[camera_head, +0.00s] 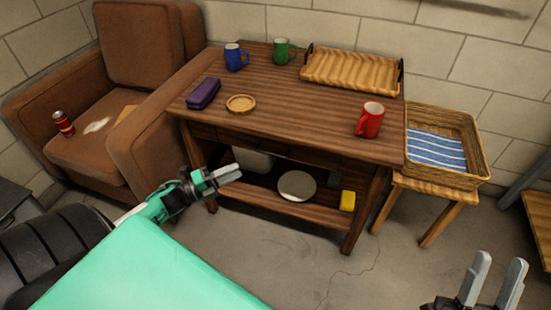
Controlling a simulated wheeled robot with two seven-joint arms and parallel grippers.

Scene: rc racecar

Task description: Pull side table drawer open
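The dark brown wooden table (290,101) stands against the wall in the middle of the head view. A narrow front panel (270,143) runs under its top and looks flush, with no visible gap; a drawer edge or handle cannot be made out clearly. My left gripper (232,174) is in front of the table's left part, below the top's front edge and near the lower shelf opening. Its fingers look close together, and no gap shows clearly between them. Nothing is seen in it. My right gripper (493,282) is at the bottom right, open and empty, fingers pointing up, far from the table.
On the table are a blue mug (234,60), green mug (283,54), red mug (369,122), purple case (203,93), round coaster (240,104) and tray (352,73). A plate (297,186) and yellow item (347,201) are below. A stool with basket (474,147) and armchair (128,130) flank it.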

